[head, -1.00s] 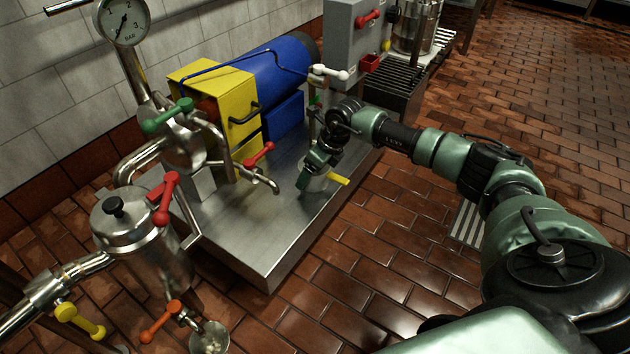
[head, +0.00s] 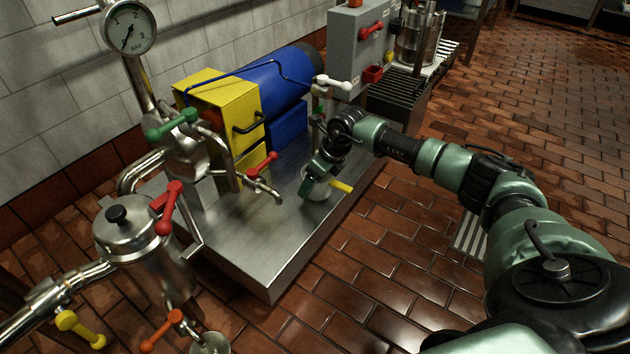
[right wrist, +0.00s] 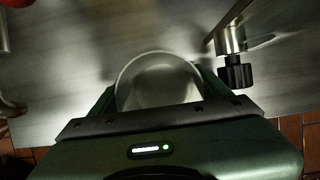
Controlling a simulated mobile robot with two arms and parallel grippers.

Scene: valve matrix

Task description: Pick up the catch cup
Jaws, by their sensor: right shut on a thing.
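The catch cup (head: 317,191) is a small, pale, round cup at the right front part of the steel platform. My right gripper (head: 311,181) reaches it from above and is shut on it. In the right wrist view, the cup (right wrist: 160,82) sits between the two green fingers, with its round rim showing and its lower part hidden behind the gripper. I cannot tell whether its base touches the platform. My left gripper is not in view.
The steel platform (head: 235,240) carries a yellow box (head: 228,105) and a blue motor (head: 280,80). A red-handled spout (head: 265,190) stands left of the cup; a yellow lever (head: 341,186) is close at its right. A black knob (right wrist: 236,72) is near the gripper.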

